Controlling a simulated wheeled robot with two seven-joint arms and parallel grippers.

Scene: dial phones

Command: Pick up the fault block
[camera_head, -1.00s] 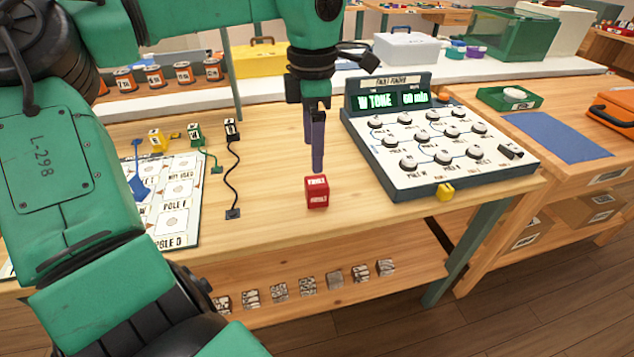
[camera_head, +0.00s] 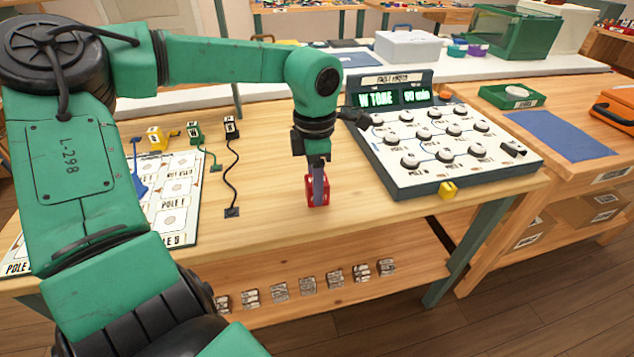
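The fault block is a small red block (camera_head: 311,198) with white lettering, standing on the wooden table in the head view. My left gripper (camera_head: 318,190) points straight down over it, with its dark fingers at the block's height. A finger covers the middle of the block, and red shows on both sides of it. I cannot tell whether the fingers touch the block or how far apart they are. My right gripper is not in view.
The table's front edge is close to the block.

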